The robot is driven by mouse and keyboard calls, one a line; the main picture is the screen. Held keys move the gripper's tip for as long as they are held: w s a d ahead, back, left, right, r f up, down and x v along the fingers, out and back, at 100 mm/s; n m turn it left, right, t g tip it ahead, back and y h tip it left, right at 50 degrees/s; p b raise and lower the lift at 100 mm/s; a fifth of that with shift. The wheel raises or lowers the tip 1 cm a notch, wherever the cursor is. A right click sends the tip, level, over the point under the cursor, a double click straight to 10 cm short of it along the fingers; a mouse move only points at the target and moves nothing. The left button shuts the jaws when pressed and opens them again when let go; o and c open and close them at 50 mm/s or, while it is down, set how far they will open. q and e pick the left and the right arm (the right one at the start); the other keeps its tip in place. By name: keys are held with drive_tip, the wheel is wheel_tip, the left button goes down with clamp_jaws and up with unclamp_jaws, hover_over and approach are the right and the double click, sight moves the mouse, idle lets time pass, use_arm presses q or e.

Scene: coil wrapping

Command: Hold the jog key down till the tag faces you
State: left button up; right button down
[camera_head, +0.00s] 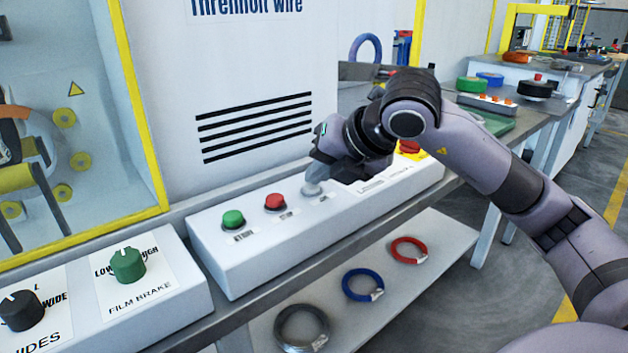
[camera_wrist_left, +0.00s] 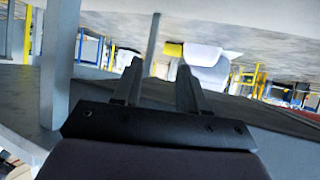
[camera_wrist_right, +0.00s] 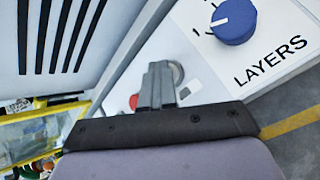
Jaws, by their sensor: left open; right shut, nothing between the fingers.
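The white control box (camera_head: 235,265) carries a green button, a red button and a pale grey button (camera_head: 311,188), with small labels too blurred to read surely. My right gripper (camera_head: 316,177) is shut and empty, its tips at the grey button; I cannot tell whether they press it. In the right wrist view the shut fingers (camera_wrist_right: 158,84) partly cover the grey button (camera_wrist_right: 179,73). Behind the window, part of a coil (camera_head: 15,135) shows among yellow rollers; no tag is visible on it. My left gripper (camera_wrist_left: 158,88) is open and empty, only in its own wrist view.
A red stop button (camera_head: 410,147) on yellow and a blue LAYERS knob (camera_wrist_right: 234,20) lie beyond my right gripper. A FILM BRAKE knob (camera_head: 128,264) is at lower left. Tagged grey, blue (camera_head: 363,284) and red coils lie on the shelf below.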

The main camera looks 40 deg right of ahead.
use_arm(q)
drive_tip(key=shift+s+a+f, duration=0.1)
drive_tip(key=shift+s+f, duration=0.15)
drive_tip(key=shift+f, duration=0.45)
drive_tip(key=shift+s+a+f, duration=0.1)
drive_tip(key=shift+s+f, duration=0.1)
drive_tip(key=shift+f, duration=0.5)
use_arm(e)
drive_tip(key=shift+f, duration=0.35)
drive_tip(key=shift+w+a+r+p, duration=0.15)
drive_tip(key=shift+w+r+p, duration=0.05)
drive_tip(key=shift+r+p, duration=0.35)
drive_tip(key=shift+w+a+r+p, duration=0.1)
drive_tip(key=shift+w+r+p, duration=0.05)
drive_tip(key=shift+r+p, duration=0.4)
use_arm(q)
drive_tip(key=shift+r+g, duration=0.3)
drive_tip(key=shift+r, duration=0.45)
drive_tip(key=shift+r, duration=0.1)
use_arm(e)
drive_tip(key=shift+r, duration=0.15)
use_arm(q)
drive_tip(key=r+p, duration=0.4)
drive_tip(key=shift+w+r, duration=0.2)
use_arm(e)
wheel_tip(320, 180, up, 5)
